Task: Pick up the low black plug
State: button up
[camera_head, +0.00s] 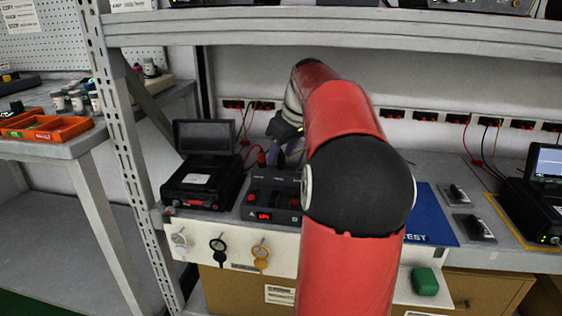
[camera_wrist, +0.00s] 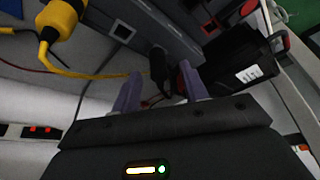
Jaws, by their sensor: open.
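A black plug (camera_wrist: 157,64) stands at the back edge of the grey instrument in the wrist view. A dark lead seems to run from it. My gripper (camera_wrist: 159,84) is open, with one purple finger on each side of the plug's near end. I cannot tell whether either finger touches it. In the head view my gripper (camera_head: 286,155) is behind the dark instrument (camera_head: 262,212) with the red display. The black plug cannot be made out there. A red plug (camera_head: 261,158) shows just left of my gripper.
An open black case (camera_head: 200,187) stands left of the instrument; it also shows in the wrist view (camera_wrist: 228,58). A yellow plug (camera_wrist: 60,20) with a yellow lead is at the wrist view's upper left. The shelf beam (camera_head: 350,27) crosses above, and a rack post (camera_head: 125,150) stands at left.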

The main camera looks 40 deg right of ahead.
jog(key=shift+x, duration=0.95)
jog(key=shift+s+d, duration=0.1)
jog(key=c, duration=0.9)
jog(key=shift+r, duration=0.5)
jog(key=r, duration=0.2)
jog(key=shift+s+a+r, duration=0.25)
jog(key=shift+a, duration=0.05)
jog(key=s+a+b, duration=0.2)
jog(key=s+a, duration=0.9)
jog(key=a, duration=0.2)
